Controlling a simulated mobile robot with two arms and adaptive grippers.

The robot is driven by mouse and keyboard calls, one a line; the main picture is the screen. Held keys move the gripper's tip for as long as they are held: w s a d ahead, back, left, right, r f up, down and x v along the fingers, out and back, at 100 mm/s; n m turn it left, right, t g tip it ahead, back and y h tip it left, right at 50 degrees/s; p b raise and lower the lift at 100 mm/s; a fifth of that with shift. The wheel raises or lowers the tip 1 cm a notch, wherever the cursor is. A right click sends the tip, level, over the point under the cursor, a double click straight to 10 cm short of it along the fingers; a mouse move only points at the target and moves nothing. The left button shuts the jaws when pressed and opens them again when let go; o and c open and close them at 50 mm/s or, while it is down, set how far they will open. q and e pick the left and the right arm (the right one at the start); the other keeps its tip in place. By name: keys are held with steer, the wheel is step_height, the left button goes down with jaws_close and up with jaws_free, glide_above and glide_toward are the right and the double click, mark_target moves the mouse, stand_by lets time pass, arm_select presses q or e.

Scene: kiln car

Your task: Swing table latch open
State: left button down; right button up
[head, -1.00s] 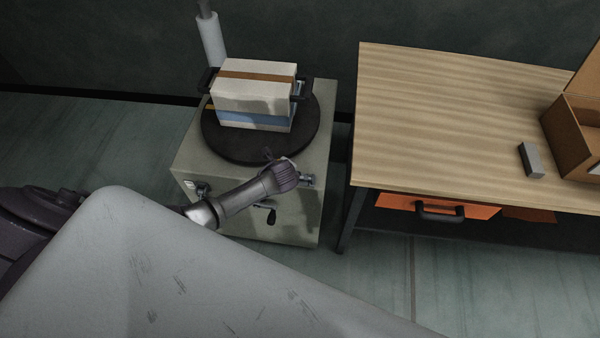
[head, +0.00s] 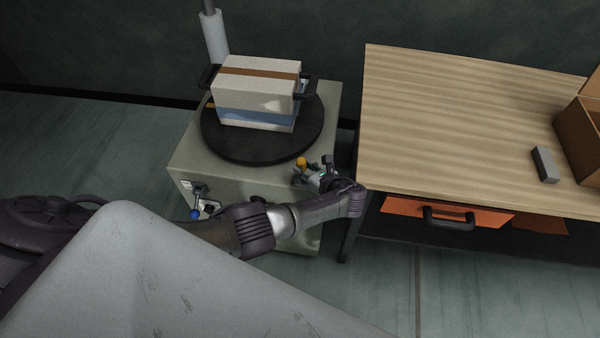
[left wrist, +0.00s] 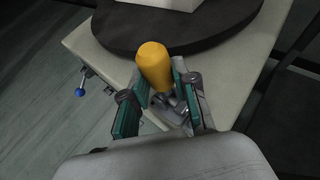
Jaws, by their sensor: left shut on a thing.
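The table latch has a yellow grip (head: 301,163), at the front right of the pale cabinet top beside the black round table (head: 230,150). It stands large in the left wrist view (left wrist: 155,66), with metal parts at its base. My left gripper (head: 311,175) is at the latch; its green-padded fingers (left wrist: 158,84) are on either side of it, shut on it. The fingers and arm partly hide the latch base. My right gripper is in neither view.
A strapped white and blue block (head: 256,95) with black handles sits on the round table. A blue-tipped lever (head: 195,214) is on the cabinet front. A wooden workbench (head: 460,120) stands close on the right, with a grey block (head: 545,164) and cardboard box (head: 585,140).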

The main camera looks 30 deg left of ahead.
arm_select(q)
steer(key=shift+w+d+f+m+y+b, duration=0.1)
steer(key=shift+d+f+m+y+b, duration=0.25)
steer(key=shift+y+b, duration=0.45)
steer(key=shift+r, duration=0.15)
steer(key=c, duration=0.9)
jaws_free()
steer(key=shift+d, duration=0.1)
steer(key=v, duration=1.2)
